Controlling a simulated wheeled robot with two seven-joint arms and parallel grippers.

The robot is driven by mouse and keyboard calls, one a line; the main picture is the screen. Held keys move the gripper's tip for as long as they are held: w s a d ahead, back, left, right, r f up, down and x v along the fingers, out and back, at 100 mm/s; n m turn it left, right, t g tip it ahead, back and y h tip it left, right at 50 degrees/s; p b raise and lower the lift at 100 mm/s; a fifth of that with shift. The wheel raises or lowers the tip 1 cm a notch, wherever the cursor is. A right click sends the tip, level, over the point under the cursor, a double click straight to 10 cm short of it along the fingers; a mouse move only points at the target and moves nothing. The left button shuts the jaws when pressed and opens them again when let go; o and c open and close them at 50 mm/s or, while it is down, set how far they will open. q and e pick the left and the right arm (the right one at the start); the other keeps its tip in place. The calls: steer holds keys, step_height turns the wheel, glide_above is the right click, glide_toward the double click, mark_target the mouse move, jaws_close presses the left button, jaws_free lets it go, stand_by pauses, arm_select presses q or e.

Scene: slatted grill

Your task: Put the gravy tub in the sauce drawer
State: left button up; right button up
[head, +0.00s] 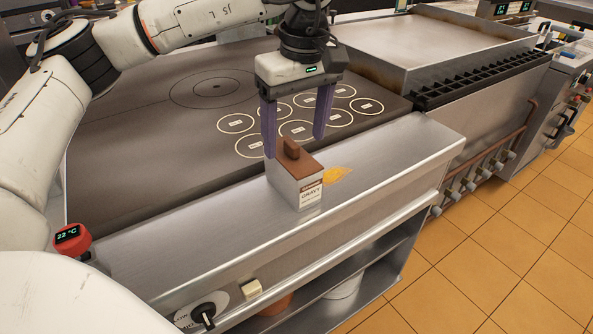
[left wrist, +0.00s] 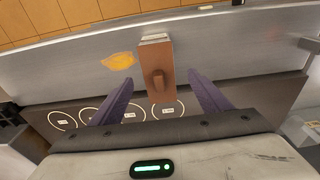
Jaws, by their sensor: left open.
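The gravy tub (head: 309,193) is a pale box with a brown lid, a raised brown knob and a label reading gravy. It stands upright on the steel front ledge of the grill. In the left wrist view its brown lid (left wrist: 153,62) faces me. My left gripper (head: 295,146) is open, pointing down just above and behind the tub, its purple fingers spread. In the left wrist view the fingers (left wrist: 160,82) lie on either side of the lid's near end, with gaps to it. No sauce drawer can be made out. My right gripper is not in view.
A yellow-orange stain (head: 334,175) lies on the ledge beside the tub. The dark hotplate (head: 170,140) with printed circles is behind. Below the ledge, an open shelf (head: 345,268) holds an orange and a white container. A knob (head: 208,311) and red thermometer (head: 70,238) are at left.

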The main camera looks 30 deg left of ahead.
mark_target(293, 143)
arm_select(q)
steer(key=f, duration=0.2)
steer(key=a+f, duration=0.1)
steer(key=f, duration=0.1)
steer(key=w+f+p, duration=0.1)
steer(key=f, duration=0.1)
steer(key=shift+a+f, duration=0.2)
steer(key=shift+a, duration=0.1)
steer(key=shift+c, duration=0.2)
steer(key=shift+r, duration=0.1)
jaws_close()
